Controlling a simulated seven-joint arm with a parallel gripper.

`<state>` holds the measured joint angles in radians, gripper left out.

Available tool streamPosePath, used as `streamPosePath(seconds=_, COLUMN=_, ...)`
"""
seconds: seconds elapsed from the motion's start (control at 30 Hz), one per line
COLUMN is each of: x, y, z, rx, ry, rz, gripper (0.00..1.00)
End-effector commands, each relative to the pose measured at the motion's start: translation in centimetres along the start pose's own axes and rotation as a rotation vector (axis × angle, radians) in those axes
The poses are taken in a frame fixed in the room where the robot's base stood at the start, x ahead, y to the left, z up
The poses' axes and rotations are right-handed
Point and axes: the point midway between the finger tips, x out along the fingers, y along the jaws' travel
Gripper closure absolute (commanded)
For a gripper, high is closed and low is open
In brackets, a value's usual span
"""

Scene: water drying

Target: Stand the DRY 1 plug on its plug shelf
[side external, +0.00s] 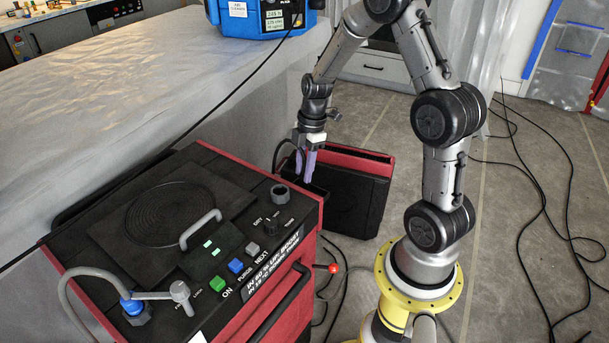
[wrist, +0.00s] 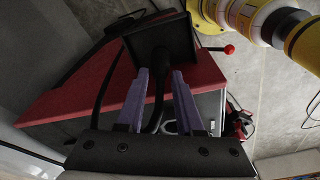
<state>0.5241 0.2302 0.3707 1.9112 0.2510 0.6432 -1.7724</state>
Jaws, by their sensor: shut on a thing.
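My gripper (side external: 308,178) has purple fingers pointing down beside the red-and-black machine. In the wrist view my gripper (wrist: 161,75) is shut on a black plug (wrist: 159,84), which has a black cable running back between the fingers. The plug's label cannot be read, and most of its body is hidden by the fingers. A small black box-like shelf (wrist: 160,38) lies just beyond the fingertips. I cannot tell whether the plug touches the shelf.
A second red-and-black unit (side external: 358,195) stands right behind the fingers. A red ball knob (side external: 333,268) sticks out below.

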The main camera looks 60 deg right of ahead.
Motion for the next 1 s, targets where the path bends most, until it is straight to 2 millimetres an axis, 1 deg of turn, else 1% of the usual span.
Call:
streamPosePath(seconds=0.03, x=0.8, y=-0.2, z=0.1, rx=0.002, ry=0.000, rz=-0.006, gripper=1.00)
streamPosePath(seconds=0.17, x=1.9, y=-0.1, z=0.3, rx=0.001, ry=0.000, rz=-0.002, gripper=1.00)
streamPosePath(seconds=0.57, x=2.4, y=-0.1, z=0.4, rx=0.001, ry=0.000, rz=-0.002, gripper=1.00)
streamPosePath(seconds=0.6, x=2.4, y=-0.1, z=0.4, rx=0.001, ry=0.000, rz=-0.001, gripper=0.61)
streamPosePath(seconds=0.73, x=2.4, y=-0.1, z=0.4, rx=0.001, ry=0.000, rz=-0.001, gripper=0.38)
streamPosePath(seconds=0.77, x=2.4, y=-0.1, z=0.4, rx=0.001, ry=0.000, rz=-0.001, gripper=0.35)
streamPosePath(seconds=1.0, x=2.3, y=-0.1, z=0.4, rx=0.001, ry=0.000, rz=-0.001, gripper=0.35)
